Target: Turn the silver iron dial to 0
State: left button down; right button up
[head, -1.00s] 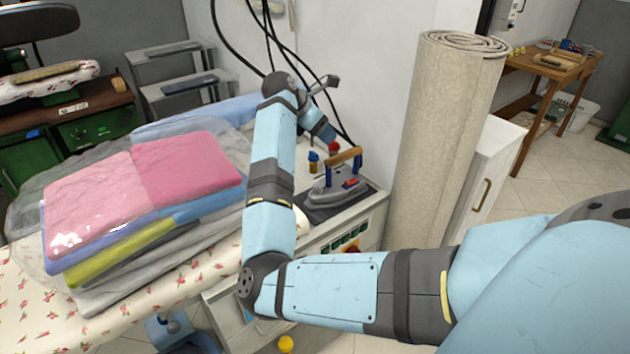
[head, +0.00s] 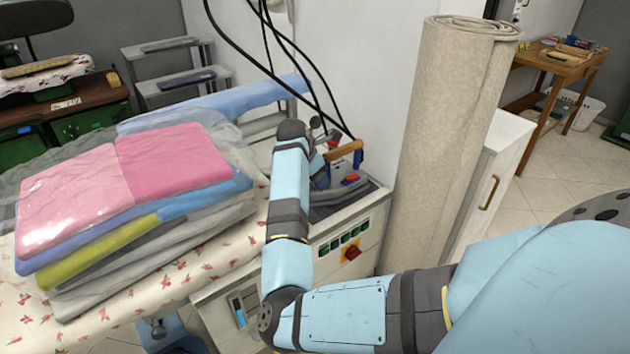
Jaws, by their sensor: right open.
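The silver iron (head: 340,191) with a wooden handle (head: 345,151) stands on a dark plate at the right end of the ironing station, and a red part shows on its top. My right gripper (head: 325,147) is open over the iron's left side, close to the handle; I cannot tell whether it touches. My right gripper and forearm hide much of the iron's left side. The iron's dial and its setting cannot be made out. My left gripper is not in view.
A stack of bagged folded clothes (head: 125,185) lies on the flowered board at left. A red and yellow switch (head: 351,253) sits on the station's front panel. A rolled carpet (head: 440,150) stands upright just right of the iron. Black cables hang behind it.

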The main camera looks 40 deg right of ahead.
jog(key=shift+d+f, duration=0.15)
jog(key=shift+f, duration=0.4)
jog(key=c, duration=0.9)
jog(key=n+t, duration=0.1)
jog(key=n, duration=0.2)
jog(key=shift+s, duration=0.1)
jog(key=shift+n+t, duration=0.5)
jog(key=shift+n, duration=0.4)
